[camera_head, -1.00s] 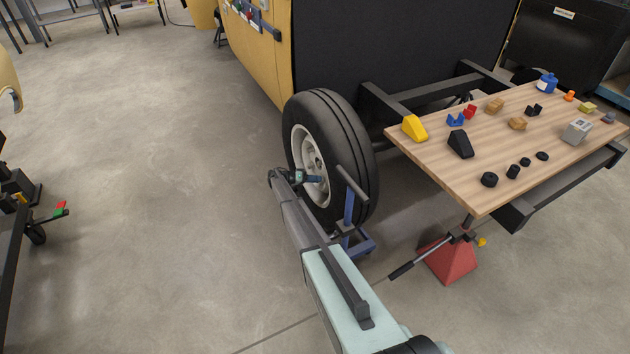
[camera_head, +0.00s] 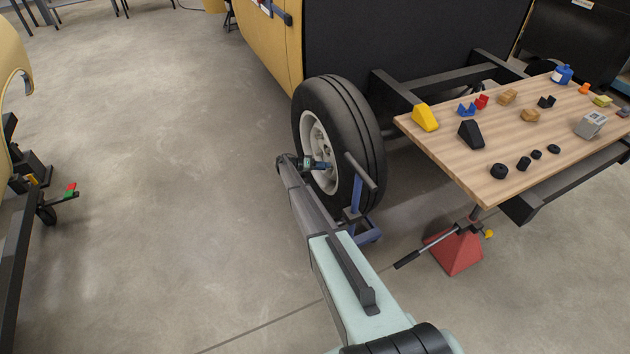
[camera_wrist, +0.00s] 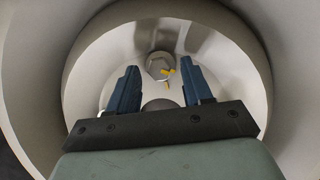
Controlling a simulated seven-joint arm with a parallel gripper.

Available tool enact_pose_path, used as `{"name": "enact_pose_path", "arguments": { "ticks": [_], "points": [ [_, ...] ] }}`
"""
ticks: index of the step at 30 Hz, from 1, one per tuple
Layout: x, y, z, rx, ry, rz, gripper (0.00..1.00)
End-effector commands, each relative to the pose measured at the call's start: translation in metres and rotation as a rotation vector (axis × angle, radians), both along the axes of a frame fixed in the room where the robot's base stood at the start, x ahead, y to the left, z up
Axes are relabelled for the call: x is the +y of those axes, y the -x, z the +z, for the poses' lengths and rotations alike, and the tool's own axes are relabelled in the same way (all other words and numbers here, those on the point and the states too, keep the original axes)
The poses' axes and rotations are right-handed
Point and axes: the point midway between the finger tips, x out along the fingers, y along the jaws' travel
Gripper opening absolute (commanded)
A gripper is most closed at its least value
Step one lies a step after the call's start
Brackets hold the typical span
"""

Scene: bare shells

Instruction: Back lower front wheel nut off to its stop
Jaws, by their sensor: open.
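The front wheel (camera_head: 341,140) has a black tyre and a pale rim, under the yellow body. In the wrist view a grey nut (camera_wrist: 158,66) with yellow marks sits inside the pale wheel rim (camera_wrist: 225,70). My gripper (camera_wrist: 160,82) is open, its two blue fingers apart on either side of the view below the nut, with nothing between them. The nut appears beyond the fingertips. In the head view my gripper (camera_head: 322,165) points into the wheel's face; the nut itself cannot be made out there.
A blue stand (camera_head: 356,200) is beside the tyre. A wooden table (camera_head: 450,150) with several small parts stands at the right, a red jack stand (camera_head: 456,250) with a black-handled bar below it. A dark cart (camera_head: 20,210) is at far left. Open floor (camera_head: 180,180) lies between.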

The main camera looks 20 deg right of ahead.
Motion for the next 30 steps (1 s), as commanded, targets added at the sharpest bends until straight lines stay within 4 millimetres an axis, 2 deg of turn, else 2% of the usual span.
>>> {"name": "enact_pose_path", "arguments": {
  "ticks": [8, 30],
  "points": [
    [0.000, 0.003, 0.003, -0.169, 0.000, 0.000, 0.50],
    [0.000, 0.011, 0.006, -0.846, -0.001, 0.000, 0.50]
  ]
}}
